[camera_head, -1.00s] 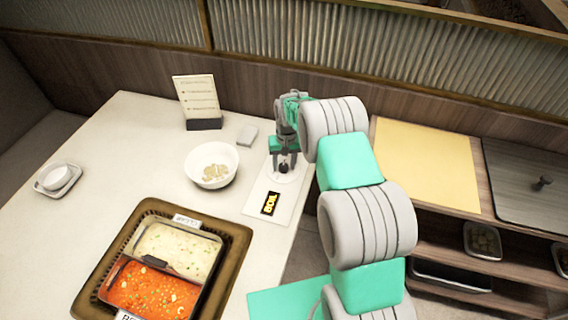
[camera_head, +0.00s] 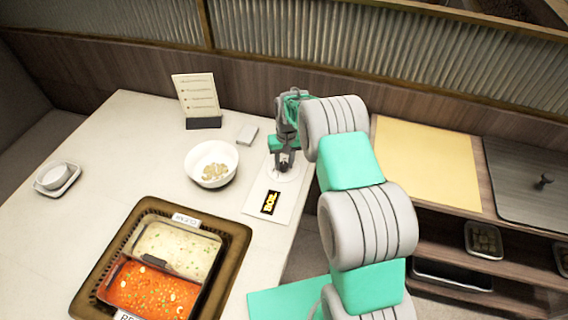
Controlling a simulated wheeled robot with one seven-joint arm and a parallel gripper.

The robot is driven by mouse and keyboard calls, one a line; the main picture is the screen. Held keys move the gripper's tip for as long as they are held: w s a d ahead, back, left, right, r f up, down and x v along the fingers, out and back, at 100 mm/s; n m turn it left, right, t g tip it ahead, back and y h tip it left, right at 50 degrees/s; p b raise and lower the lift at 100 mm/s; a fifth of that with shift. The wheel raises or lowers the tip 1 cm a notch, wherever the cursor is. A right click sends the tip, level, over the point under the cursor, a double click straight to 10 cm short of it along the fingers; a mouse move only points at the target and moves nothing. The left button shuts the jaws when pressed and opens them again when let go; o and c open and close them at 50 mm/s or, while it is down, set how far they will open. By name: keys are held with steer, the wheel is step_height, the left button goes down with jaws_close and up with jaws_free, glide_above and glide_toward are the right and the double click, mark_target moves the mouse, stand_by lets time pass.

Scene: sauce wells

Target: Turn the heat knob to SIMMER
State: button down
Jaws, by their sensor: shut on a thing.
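The heat control is a white panel (camera_head: 256,209) at the right edge of the table. Its small black display (camera_head: 270,203) shows yellow letters that look like BOIL. A round pale dial (camera_head: 286,174) sits at the panel's far end. My gripper (camera_head: 284,164) points down over the dial and is shut on the dark knob at its middle. The fingers and arm hide most of the knob, so its pointer and any SIMMER mark cannot be made out.
A white bowl (camera_head: 211,164) stands just left of the panel. A two-part pan (camera_head: 165,262) of pale and red food sits nearer in a brown tray (camera_head: 238,236). A menu card (camera_head: 196,95) and a small white block (camera_head: 247,135) stand behind. A yellow board (camera_head: 425,165) lies on the right counter.

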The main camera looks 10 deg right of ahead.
mark_target(285, 163)
steer(key=n+b, duration=0.4)
steer(key=shift+f, duration=0.2)
steer(key=shift+w+r+n+b, duration=0.1)
steer(key=shift+r+n+b, duration=0.1)
steer(key=shift+n+b, duration=1.85)
steer(key=shift+n+p, duration=0.45)
steer(key=shift+n, duration=0.1)
steer(key=c, duration=1)
jaws_free()
step_height(285, 163, up, 7)
steer(key=shift+w+d+r+b, duration=0.15)
steer(key=shift+r+b, duration=0.05)
steer(key=shift+b, duration=0.2)
steer(key=shift+r, duration=0.25)
